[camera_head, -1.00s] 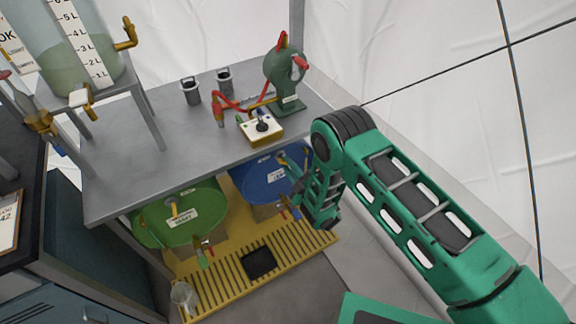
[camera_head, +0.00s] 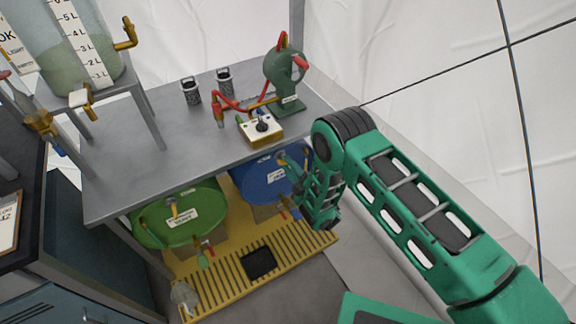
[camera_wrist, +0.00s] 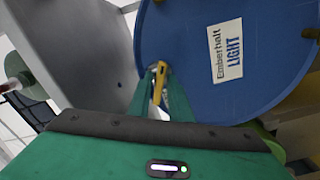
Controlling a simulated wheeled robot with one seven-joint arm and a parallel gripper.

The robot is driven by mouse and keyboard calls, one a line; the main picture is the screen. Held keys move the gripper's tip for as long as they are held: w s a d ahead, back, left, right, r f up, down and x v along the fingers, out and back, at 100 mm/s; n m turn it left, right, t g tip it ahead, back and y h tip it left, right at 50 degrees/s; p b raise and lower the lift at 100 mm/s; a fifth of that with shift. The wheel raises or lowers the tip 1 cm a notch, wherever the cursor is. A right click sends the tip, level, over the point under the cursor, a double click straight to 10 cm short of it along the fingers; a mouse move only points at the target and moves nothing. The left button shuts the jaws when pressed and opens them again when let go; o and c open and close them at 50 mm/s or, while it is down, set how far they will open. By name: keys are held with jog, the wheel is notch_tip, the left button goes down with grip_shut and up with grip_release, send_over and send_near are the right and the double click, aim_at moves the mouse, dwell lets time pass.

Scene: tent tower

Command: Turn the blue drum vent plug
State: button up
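The blue drum (camera_head: 262,182) lies on its side under the bench, with its round end facing out. It fills much of the wrist view (camera_wrist: 205,85), with a label reading "Emberhalt LIGHT". The yellow vent plug (camera_wrist: 160,82) is on the drum's face, left of the label. My gripper (camera_wrist: 160,76) has its two green fingers closed in on either side of the plug, which shows as a narrow yellow strip between them. In the head view my gripper (camera_head: 288,160) is at the drum's upper face, and the plug there is mostly hidden.
A green drum (camera_head: 182,222) lies left of the blue one, above a yellow slatted tray (camera_head: 222,275). The grey bench top (camera_head: 150,160) overhangs both drums closely. It holds a green pump (camera_head: 285,75), a switch box (camera_head: 262,128) and two dark canisters. White tent wall is at right.

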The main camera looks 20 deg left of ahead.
jog(key=shift+o, duration=0.5)
jog(key=v, duration=1)
jog(key=shift+s+d, duration=0.15)
jog(key=shift+d, duration=0.15)
